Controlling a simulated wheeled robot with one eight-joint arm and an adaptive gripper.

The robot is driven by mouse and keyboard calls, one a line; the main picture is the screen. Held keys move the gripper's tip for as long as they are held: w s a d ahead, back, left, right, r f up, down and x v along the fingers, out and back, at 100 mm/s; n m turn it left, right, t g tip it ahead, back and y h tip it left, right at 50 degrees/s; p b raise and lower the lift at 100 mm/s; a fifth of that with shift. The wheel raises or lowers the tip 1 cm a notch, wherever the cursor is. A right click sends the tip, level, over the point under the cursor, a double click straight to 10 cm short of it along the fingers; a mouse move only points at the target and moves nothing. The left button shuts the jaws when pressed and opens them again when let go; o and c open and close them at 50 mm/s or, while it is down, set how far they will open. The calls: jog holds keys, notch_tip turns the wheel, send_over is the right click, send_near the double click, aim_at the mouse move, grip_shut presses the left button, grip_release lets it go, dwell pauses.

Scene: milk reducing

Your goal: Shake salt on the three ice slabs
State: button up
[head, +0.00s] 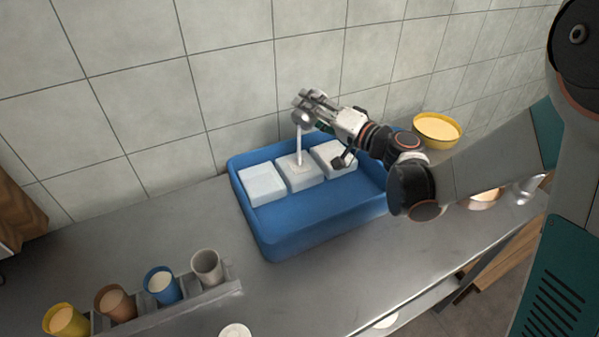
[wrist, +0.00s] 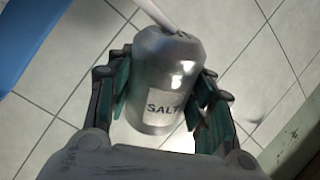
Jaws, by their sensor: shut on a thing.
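My gripper (head: 309,105) is shut on a metal salt shaker (head: 303,118), labelled SALT in the wrist view (wrist: 162,85). The shaker is tipped over the blue tray (head: 315,218), above the middle ice slab. A white stream of salt (head: 299,145) runs from it down onto the middle ice slab (head: 303,181), where a small pale patch shows. The left ice slab (head: 262,185) and the right ice slab (head: 328,154) lie in the tray on either side. Whether salt lies on these two cannot be told.
A yellow bowl (head: 437,128) stands right of the tray, behind my arm. A rack (head: 185,299) with several cups is at the front left. A tiled wall (head: 130,115) rises close behind the tray. The metal counter (head: 150,225) is clear left of the tray.

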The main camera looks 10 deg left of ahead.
jog(key=shift+f, duration=0.95)
notch_tip(320, 180, up, 4)
jog(key=shift+f+p, duration=0.1)
jog(key=shift+p, duration=1.05)
notch_tip(320, 180, down, 4)
jog(key=b, duration=0.2)
jog(key=shift+b, duration=0.3)
jog(key=s+a, duration=0.6)
jog(key=a, duration=0.3)
dwell(0.5)
